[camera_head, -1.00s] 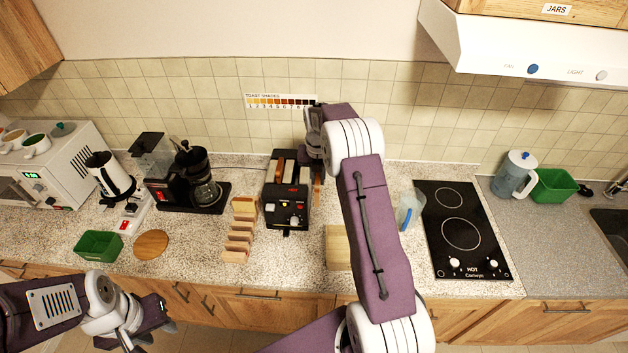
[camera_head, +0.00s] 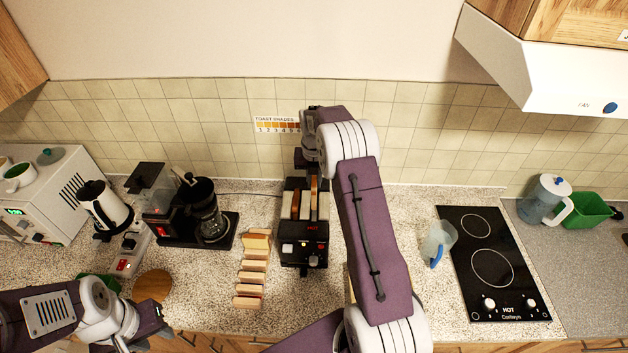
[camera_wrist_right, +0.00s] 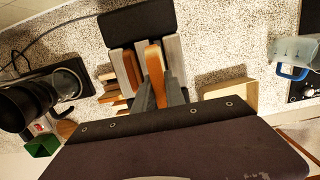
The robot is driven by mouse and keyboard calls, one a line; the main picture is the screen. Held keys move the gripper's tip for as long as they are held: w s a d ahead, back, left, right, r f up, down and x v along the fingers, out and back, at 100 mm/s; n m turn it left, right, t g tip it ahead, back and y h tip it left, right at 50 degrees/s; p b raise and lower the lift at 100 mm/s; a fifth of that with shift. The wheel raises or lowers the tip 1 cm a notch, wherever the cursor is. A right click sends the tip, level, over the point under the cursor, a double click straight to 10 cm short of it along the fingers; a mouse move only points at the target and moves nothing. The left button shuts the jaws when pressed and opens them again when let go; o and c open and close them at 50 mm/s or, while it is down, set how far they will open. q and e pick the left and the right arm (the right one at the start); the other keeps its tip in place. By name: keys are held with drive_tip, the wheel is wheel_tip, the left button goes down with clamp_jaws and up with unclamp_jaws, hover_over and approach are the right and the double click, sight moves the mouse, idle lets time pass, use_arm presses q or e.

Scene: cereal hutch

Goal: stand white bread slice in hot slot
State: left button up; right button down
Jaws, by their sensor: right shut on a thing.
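The black toaster (camera_head: 303,251) stands on the counter, with a red HOT label on its right side. My right gripper (camera_wrist_right: 157,98) is shut on a bread slice (camera_wrist_right: 154,58) with a brown crust edge. In the head view that slice (camera_head: 314,191) is upright over the right, HOT side of the toaster. I cannot tell how deep it is in the slot. Another slice (camera_head: 295,204) stands in the left part of the toaster. My left gripper (camera_head: 150,328) is at the lower left, away from the toaster; its jaw opening is unclear.
A rack of several bread slices (camera_head: 253,270) is left of the toaster. The coffee maker (camera_head: 205,220) stands further left. A clear jug (camera_head: 438,240) and the black hob (camera_head: 492,265) are to the right. A wooden box (camera_wrist_right: 230,92) is partly hidden by my right arm in the head view.

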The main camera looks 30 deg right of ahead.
drive_tip(key=shift+w+f+b, duration=0.15)
drive_tip(key=shift+f+b, duration=0.3)
drive_tip(key=shift+f, duration=0.25)
wheel_tip(320, 180, down, 2)
drive_tip(key=shift+f+b, duration=0.2)
drive_tip(key=shift+b, duration=1)
drive_tip(key=shift+f+b, duration=0.6)
drive_tip(key=shift+f, duration=0.05)
drive_tip(key=shift+f+b, duration=1)
drive_tip(key=shift+f, duration=1)
drive_tip(key=c, duration=1.3)
unclamp_jaws()
